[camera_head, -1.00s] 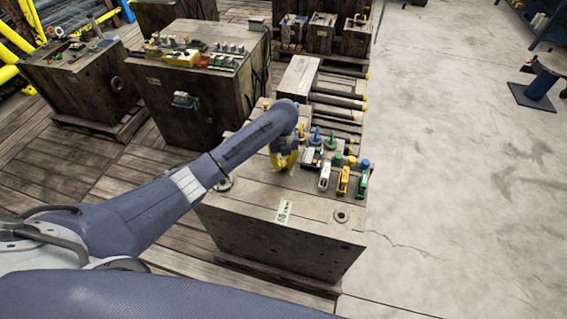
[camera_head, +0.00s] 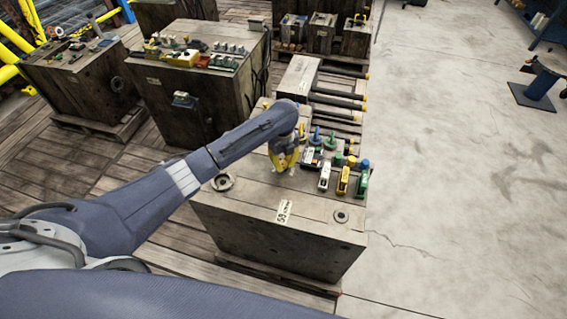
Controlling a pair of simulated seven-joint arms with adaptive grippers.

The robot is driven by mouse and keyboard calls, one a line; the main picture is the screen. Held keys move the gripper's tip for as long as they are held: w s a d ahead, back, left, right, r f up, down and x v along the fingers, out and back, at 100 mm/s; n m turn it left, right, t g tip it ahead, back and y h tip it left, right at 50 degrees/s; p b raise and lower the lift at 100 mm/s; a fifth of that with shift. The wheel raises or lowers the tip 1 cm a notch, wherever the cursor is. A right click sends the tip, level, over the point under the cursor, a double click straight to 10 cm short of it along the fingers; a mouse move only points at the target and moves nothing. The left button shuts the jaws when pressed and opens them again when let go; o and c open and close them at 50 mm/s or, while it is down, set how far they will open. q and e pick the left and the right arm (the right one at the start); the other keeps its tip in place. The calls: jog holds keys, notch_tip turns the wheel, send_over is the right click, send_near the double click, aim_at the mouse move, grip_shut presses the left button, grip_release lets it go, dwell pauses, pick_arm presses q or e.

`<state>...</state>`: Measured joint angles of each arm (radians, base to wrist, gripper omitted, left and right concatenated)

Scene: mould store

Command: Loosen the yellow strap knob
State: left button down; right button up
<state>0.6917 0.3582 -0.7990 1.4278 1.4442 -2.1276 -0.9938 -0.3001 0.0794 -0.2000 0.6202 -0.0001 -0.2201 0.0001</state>
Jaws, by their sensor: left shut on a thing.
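My left gripper (camera_head: 284,163) is low over the top of the front wooden crate (camera_head: 255,192), left of a group of coloured knobs and clamps. It is shut on a small yellow thing, which I take to be the yellow strap knob. The wrist and fingers hide most of it, and yellow on the fingers blends with it. My right gripper is not in view.
Close by on the crate are a blue knob (camera_head: 316,136), a green knob (camera_head: 331,141) and white, yellow (camera_head: 343,181) and green (camera_head: 362,184) clamps. A round metal fitting (camera_head: 342,216) is at the front. The crate's front top is mostly clear.

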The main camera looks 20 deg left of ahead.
aim_at(283, 163)
pick_arm(q)
jog(key=c, duration=1.1)
grip_release()
notch_tip(283, 163, up, 12)
